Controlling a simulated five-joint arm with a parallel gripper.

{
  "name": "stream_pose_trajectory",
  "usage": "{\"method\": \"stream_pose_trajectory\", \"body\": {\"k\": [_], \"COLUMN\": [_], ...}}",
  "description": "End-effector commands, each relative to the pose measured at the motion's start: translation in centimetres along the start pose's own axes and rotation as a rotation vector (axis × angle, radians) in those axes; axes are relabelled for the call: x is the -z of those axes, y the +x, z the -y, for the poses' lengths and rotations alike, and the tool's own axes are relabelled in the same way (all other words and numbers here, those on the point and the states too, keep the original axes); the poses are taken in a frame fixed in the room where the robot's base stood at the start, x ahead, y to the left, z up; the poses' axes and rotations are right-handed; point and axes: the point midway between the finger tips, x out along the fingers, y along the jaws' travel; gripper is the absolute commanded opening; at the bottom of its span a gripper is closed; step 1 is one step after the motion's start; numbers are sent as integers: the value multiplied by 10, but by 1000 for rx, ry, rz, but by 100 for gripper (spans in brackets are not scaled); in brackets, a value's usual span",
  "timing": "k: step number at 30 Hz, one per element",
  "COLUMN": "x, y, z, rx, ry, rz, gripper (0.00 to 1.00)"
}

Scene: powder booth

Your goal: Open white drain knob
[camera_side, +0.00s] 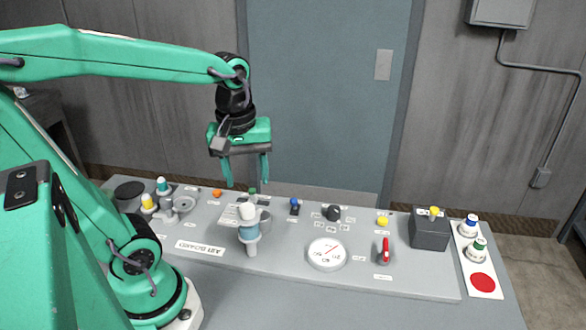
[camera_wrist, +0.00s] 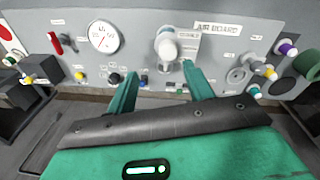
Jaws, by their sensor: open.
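A white rounded knob (camera_side: 248,211) tops a pale blue body (camera_side: 249,232) that stands up from the grey panel, with a smaller white piece (camera_side: 251,249) at its lower end. In the wrist view, the white knob (camera_wrist: 168,50) shows just beyond the fingertips, slightly right of centre. I cannot tell for sure which white part is the drain knob. My gripper (camera_side: 246,183) is open and empty, fingers pointing down above the white top and apart from it. In the wrist view, my gripper's fingers (camera_wrist: 159,72) are spread, with nothing between them.
The grey panel (camera_side: 420,282) also carries a round gauge (camera_side: 327,253), a red lever (camera_side: 385,251), a dark box (camera_side: 429,234) and several small knobs. A red disc (camera_side: 482,282) lies on a white strip at right. Air above the panel's right is clear.

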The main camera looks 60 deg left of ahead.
Motion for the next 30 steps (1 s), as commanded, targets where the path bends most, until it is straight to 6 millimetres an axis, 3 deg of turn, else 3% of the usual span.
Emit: {"method": "stream_pose_trajectory", "body": {"k": [3,9,20,30], "x": [6,10,11,8], "y": [4,6,10,42], "z": [1,2,3,7], "rx": [51,100,107,108], "ry": [-152,-298,-319,-318], "rz": [33,57,60,61], "gripper": [52,52,52,52]}}
